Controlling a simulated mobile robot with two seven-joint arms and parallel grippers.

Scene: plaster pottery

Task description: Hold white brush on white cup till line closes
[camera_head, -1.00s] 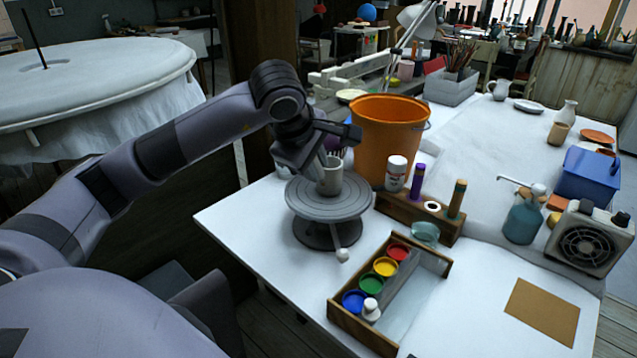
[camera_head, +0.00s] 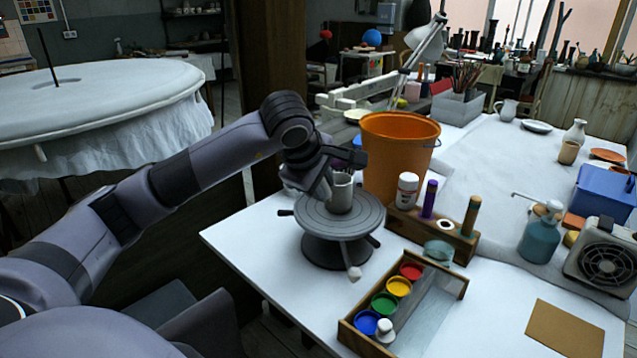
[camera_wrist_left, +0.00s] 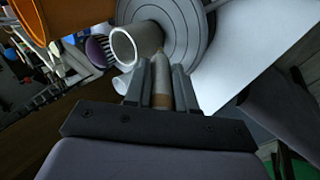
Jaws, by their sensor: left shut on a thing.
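The white cup (camera_head: 341,196) stands upright on a grey turntable (camera_head: 340,228) near the table's left edge. It also shows in the left wrist view (camera_wrist_left: 137,43), its open mouth towards the camera. My left gripper (camera_head: 323,187) is at the cup's left side in the head view. In the left wrist view, my left gripper (camera_wrist_left: 161,70) is shut on the brush (camera_wrist_left: 161,88), a pale stick with a brown band. The brush's far end is close beside the cup wall; I cannot tell whether it touches. No painted line can be made out. My right gripper is not in view.
An orange bucket (camera_head: 398,150) stands close behind the cup. A wooden holder (camera_head: 432,233) with bottles and a tray (camera_head: 350,333) of colour pots stand to the right and front. A blue box (camera_head: 603,193) and a fan (camera_head: 603,262) are farther right.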

